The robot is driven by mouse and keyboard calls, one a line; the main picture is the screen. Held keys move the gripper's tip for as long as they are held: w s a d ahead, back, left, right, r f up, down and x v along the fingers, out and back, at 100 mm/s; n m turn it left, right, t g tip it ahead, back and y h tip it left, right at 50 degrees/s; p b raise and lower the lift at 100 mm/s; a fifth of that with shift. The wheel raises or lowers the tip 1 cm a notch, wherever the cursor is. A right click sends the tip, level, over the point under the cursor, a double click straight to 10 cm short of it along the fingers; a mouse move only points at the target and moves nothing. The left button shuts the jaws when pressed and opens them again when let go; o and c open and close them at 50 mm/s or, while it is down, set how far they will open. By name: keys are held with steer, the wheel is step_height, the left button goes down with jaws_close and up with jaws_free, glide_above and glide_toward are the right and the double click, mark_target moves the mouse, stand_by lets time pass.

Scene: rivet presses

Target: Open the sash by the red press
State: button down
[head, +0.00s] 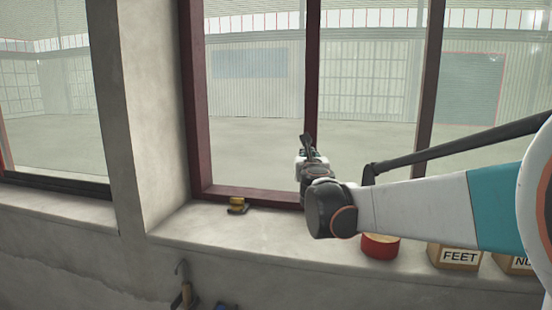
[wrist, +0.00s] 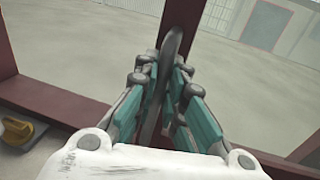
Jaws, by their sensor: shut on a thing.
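The sash (head: 250,192) is a dark red framed window pane above the sill, and it looks flush in its opening. Its dark lever handle (head: 306,141) stands upright at the vertical red bar right of the pane. The handle also shows in the wrist view (wrist: 172,44). My gripper (head: 309,160) is at this handle. In the wrist view, the teal-padded fingers of my gripper (wrist: 164,70) are shut on the handle, one on each side. The fingers hide the handle's lower part. I cannot make out a red press.
A round red tin (head: 380,246) and a box marked FEET (head: 455,257) stand under my arm. A hooked tool (head: 184,287) hangs below the sill.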

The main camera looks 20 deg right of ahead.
steer(key=shift+s+d, duration=0.3)
steer(key=shift+d, duration=0.05)
steer(key=c, duration=1.7)
jaws_free()
steer(key=shift+o, duration=0.2)
steer(key=v, duration=1.2)
